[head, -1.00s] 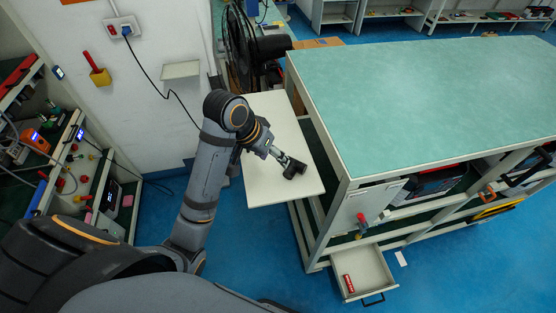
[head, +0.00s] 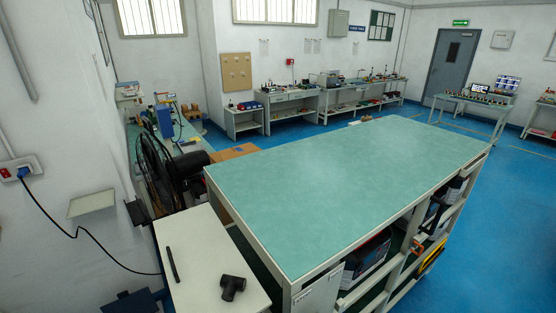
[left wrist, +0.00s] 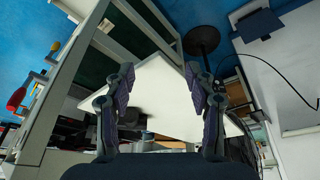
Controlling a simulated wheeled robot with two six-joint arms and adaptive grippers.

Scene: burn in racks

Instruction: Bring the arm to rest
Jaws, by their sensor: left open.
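My left gripper (left wrist: 160,88) shows only in the left wrist view. Its two dark fingers are spread apart with nothing held between them. Behind them is a white side board (left wrist: 165,85), seen at a tilt. No arm of mine shows in the head view, and my right gripper is in neither view. In the head view the white side board (head: 205,255) carries a black T-shaped piece (head: 232,287) and a thin black rod (head: 172,265), lying apart.
A large green-topped bench (head: 345,190) stands right of the side board, its top clear. A black fan (head: 155,175) stands behind the board near the wall. A wall socket with a cable (head: 22,170) is at left. Blue floor (head: 480,230) is open at right.

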